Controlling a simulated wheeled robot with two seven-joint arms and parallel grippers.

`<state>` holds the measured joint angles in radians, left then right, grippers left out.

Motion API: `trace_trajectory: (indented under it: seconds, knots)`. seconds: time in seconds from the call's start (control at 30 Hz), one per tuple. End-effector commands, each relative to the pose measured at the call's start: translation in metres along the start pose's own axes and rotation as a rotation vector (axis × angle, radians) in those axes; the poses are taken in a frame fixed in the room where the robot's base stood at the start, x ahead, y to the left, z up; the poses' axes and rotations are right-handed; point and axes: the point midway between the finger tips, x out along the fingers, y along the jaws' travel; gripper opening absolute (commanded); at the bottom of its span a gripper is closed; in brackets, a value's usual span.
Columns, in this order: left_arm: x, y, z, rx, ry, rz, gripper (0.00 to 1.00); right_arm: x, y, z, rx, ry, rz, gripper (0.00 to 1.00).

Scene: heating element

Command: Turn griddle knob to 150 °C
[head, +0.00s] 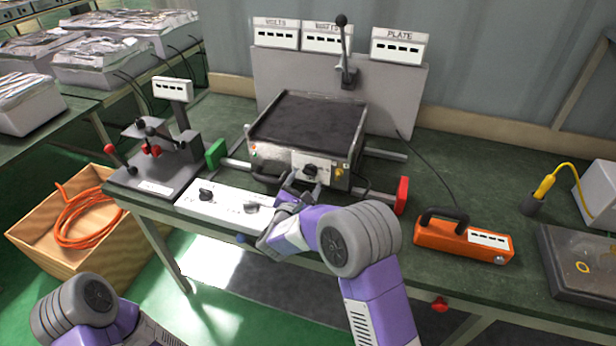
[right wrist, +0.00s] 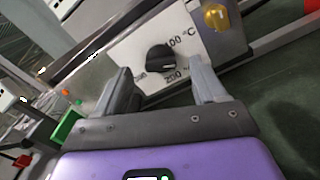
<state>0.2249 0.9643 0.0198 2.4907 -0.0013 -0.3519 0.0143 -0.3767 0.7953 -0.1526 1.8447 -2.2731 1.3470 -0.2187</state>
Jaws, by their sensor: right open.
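The griddle (head: 305,125) stands on the green bench, with a dark plate on top and a metal front. Its black knob (head: 310,170) sits on a white dial panel. The right wrist view shows the knob (right wrist: 160,58) close up, with "100 °C" printed above right and "200" below right. I cannot tell for certain which mark it points to. My right gripper (head: 304,190) is open in front of the panel; in the right wrist view its fingers (right wrist: 163,82) are either side of and short of the knob, apart from it. My left gripper is out of view; only my left arm shows.
A yellow knob or lamp (right wrist: 216,17) is beside the dial panel. A white control box (head: 225,208) stands in front left, a red block (head: 402,194) at right and a green block (head: 215,152) at left. An orange device (head: 462,240) lies further right.

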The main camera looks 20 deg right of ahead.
Motion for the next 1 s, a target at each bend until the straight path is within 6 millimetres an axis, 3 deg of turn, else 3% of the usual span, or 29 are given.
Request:
trace_trajectory:
  seconds: [0.2, 0.57, 0.93, 1.0]
  knots:
    - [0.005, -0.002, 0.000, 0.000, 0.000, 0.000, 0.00, 0.028, -0.001, -0.001, 0.001, -0.001, -0.001, 0.70]
    - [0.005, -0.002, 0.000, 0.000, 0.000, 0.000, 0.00, 0.034, 0.000, 0.000, 0.000, 0.000, 0.000, 0.70]
    - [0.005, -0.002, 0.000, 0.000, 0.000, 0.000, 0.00, 0.034, 0.000, 0.000, 0.001, 0.000, 0.001, 0.15]
    - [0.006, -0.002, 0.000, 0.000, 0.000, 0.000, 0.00, 0.034, 0.000, 0.000, 0.002, 0.000, 0.001, 0.14]
